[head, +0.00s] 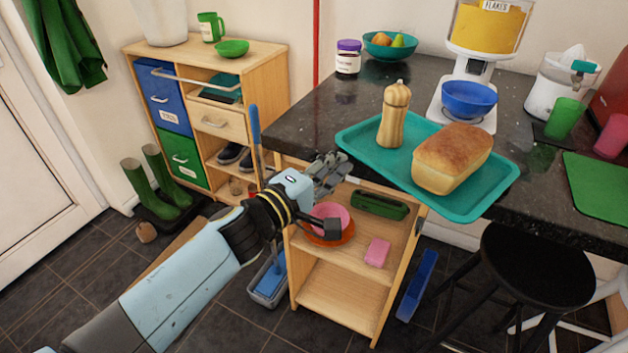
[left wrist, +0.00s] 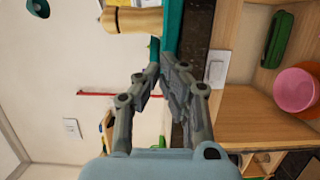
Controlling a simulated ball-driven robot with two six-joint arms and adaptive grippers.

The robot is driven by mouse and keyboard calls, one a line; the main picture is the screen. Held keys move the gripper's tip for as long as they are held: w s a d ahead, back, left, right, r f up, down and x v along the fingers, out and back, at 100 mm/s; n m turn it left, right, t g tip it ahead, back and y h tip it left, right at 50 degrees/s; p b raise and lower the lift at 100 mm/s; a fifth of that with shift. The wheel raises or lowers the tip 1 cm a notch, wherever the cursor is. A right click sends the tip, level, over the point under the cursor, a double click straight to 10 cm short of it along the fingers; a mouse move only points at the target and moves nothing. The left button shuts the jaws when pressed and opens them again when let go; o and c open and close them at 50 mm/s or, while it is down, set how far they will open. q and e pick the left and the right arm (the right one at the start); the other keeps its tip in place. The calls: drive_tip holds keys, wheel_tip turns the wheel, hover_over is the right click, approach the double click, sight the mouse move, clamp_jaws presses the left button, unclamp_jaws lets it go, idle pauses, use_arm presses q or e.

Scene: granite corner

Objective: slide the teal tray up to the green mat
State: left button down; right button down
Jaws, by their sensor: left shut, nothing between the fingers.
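The teal tray (head: 365,150) lies on the dark granite counter, its near side reaching past the counter's front edge. It carries a wooden pepper mill (head: 394,118) and a loaf of bread (head: 452,158). The green mat (head: 600,188) lies flat on the counter at the far right, apart from the tray. My left gripper (head: 334,168) is shut and empty, close to the tray's left end. In the left wrist view its fingertips (left wrist: 164,66) point at the teal tray's edge (left wrist: 173,28), with the pepper mill (left wrist: 132,20) beside it; contact is unclear.
A cereal dispenser with a blue bowl (head: 470,98) stands behind the tray. A green cup (head: 565,118) and a juicer (head: 560,85) stand behind the gap between tray and mat. Below are a wooden cart (head: 340,285) and a black stool (head: 537,265). Bare granite separates tray and mat.

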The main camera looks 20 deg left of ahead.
sight(377, 165)
use_arm(q)
drive_tip(key=d, duration=0.1)
drive_tip(key=w+d, duration=0.1)
drive_tip(key=d, duration=0.1)
drive_tip(key=shift+w+d, duration=0.2)
drive_tip(key=shift+w, duration=0.05)
drive_tip(key=d, duration=0.1)
drive_tip(key=w+d, duration=0.1)
drive_tip(key=d, duration=0.1)
drive_tip(key=shift+w+r+p, duration=0.15)
drive_tip(key=shift+w+p, duration=0.15)
drive_tip(key=shift+p, duration=0.05)
drive_tip(key=shift+w+d, duration=0.2)
drive_tip(key=shift+d, duration=0.1)
drive_tip(key=shift+s+a, duration=0.1)
drive_tip(key=shift+a, duration=0.05)
